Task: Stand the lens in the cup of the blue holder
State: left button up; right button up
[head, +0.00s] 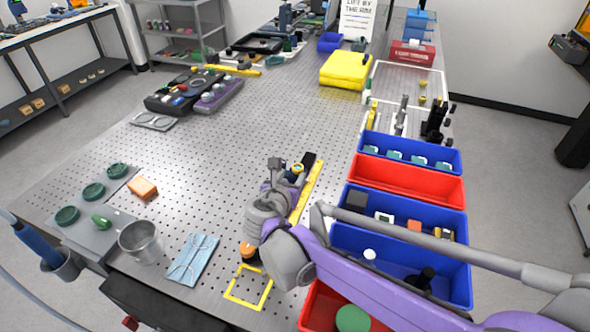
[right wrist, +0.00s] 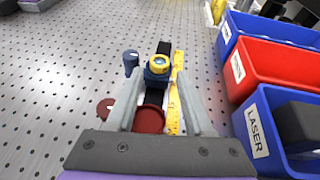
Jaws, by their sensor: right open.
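My right gripper is open. In the right wrist view its two fingers (right wrist: 159,76) point toward the holder, one on each side of it in the picture; contact is not clear. My left gripper is out of view.
A yellow ruler (right wrist: 175,95) lies right of the rail. A dark blue knob (right wrist: 130,60) is left of the holder; dark red round parts (right wrist: 150,120) show below the fingers. Blue bins (head: 345,232) and a red bin (head: 420,182) stand right.

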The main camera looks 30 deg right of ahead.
jog(key=v, duration=0.5)
jog(key=shift+s+a+r, duration=0.1)
jog(key=shift+s+a, duration=0.05)
jog(key=shift+a, duration=0.05)
